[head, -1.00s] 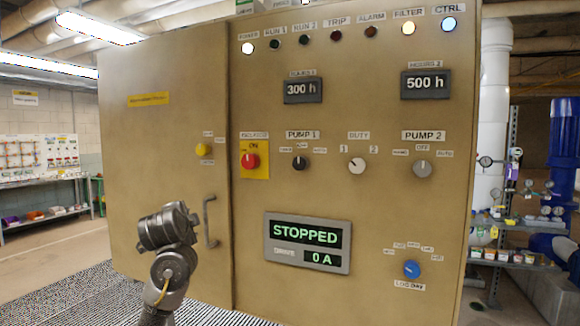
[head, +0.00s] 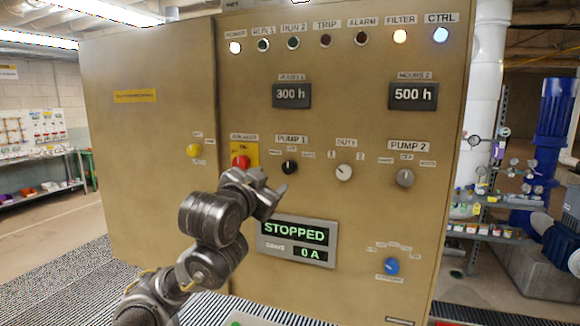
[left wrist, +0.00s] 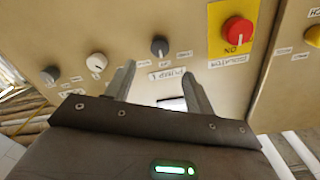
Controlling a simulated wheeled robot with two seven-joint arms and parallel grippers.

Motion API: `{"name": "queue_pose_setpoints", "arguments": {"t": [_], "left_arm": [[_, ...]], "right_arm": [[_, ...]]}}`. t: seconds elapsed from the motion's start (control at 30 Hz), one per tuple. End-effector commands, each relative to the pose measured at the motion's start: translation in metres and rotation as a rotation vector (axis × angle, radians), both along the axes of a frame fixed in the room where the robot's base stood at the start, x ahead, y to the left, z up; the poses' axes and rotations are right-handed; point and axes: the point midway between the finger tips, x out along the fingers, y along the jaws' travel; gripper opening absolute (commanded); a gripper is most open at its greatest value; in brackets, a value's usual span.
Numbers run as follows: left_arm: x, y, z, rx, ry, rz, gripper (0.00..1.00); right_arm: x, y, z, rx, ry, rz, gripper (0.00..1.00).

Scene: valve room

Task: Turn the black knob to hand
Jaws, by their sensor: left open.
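The black knob (head: 289,167) sits under the PUMP 1 label on the tan control panel (head: 340,120). Its pale mark seems to point up, but it is too small to be sure. The left wrist view, turned upside down, shows the black knob (left wrist: 159,46) just beyond my fingertips and roughly centred between them. My left gripper (head: 273,182) is open and empty, a little below and left of the knob in the head view, apart from it. The small position labels are hard to read. My right gripper is not in view.
The red isolator knob (head: 241,162) on its yellow plate is close left of my gripper. A white duty knob (head: 344,172) and grey PUMP 2 knob (head: 405,178) are to the right. The display (head: 297,242) below reads STOPPED, 0 A. A blue knob (head: 391,266) is lower right.

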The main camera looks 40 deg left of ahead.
Motion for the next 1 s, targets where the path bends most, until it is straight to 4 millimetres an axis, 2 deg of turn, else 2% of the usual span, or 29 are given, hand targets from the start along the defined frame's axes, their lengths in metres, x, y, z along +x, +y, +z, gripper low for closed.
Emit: {"name": "queue_pose_setpoints", "arguments": {"t": [0.27, 0.3, 0.47, 0.53, 0.7, 1.0], "left_arm": [[0.025, 0.008, 0.008, 0.002, 0.008, 0.004, 0.54], [0.03, 0.009, -0.002, -0.005, -0.001, 0.001, 0.54], [0.05, 0.015, -0.003, -0.006, -0.003, 0.0, 0.54], [0.059, 0.019, -0.009, -0.009, -0.007, 0.004, 0.54], [0.079, 0.025, -0.007, -0.007, -0.005, 0.001, 0.54], [0.098, 0.032, -0.002, 0.0, -0.002, 0.004, 0.54]], "right_arm": [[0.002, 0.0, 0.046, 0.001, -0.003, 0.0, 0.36], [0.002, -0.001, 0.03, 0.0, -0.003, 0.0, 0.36], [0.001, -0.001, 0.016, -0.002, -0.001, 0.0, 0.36], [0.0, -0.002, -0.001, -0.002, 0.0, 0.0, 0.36], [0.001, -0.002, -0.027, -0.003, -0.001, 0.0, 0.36], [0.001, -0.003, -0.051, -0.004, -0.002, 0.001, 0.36]]}}
